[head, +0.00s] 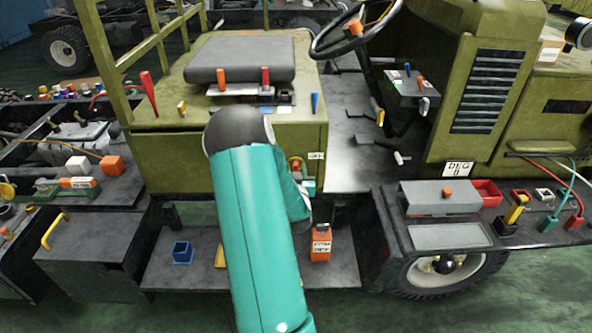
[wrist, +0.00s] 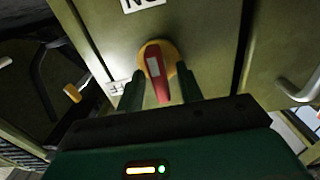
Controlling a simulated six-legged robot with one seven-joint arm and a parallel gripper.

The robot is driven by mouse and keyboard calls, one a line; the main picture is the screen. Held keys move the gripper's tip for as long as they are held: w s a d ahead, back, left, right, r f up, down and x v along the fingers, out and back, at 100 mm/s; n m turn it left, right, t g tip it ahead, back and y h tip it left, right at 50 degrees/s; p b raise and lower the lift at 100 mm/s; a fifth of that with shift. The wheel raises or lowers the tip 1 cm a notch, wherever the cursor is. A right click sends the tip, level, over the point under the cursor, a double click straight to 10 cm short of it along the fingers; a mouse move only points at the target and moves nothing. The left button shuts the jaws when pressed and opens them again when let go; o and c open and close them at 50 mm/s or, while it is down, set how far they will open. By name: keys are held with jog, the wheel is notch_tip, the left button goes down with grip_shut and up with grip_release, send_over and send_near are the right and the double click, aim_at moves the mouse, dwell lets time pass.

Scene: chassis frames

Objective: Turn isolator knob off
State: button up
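The isolator knob (wrist: 154,60) has a red handle with a pale patch on a round yellow base. It is mounted on an olive-green panel, and the handle points down towards my gripper in the wrist view. My gripper (wrist: 160,80) is open, with one dark finger on each side of the red handle. A gap shows between the handle and each finger; whether the handle is touched at all I cannot tell. In the head view the knob (head: 296,163) shows small on the seat box, just right of my teal arm.
A white label (head: 316,156) sits right of the knob. Below, a step (head: 341,266) holds an orange box (head: 321,245) and a blue bin (head: 182,252). A yellow handle (wrist: 72,93) and a metal handle (wrist: 300,90) flank the panel in the wrist view.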

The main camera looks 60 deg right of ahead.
jog(key=shift+w+d, duration=0.1)
jog(key=shift+d, duration=0.1)
jog(key=shift+c, duration=0.3)
grip_shut()
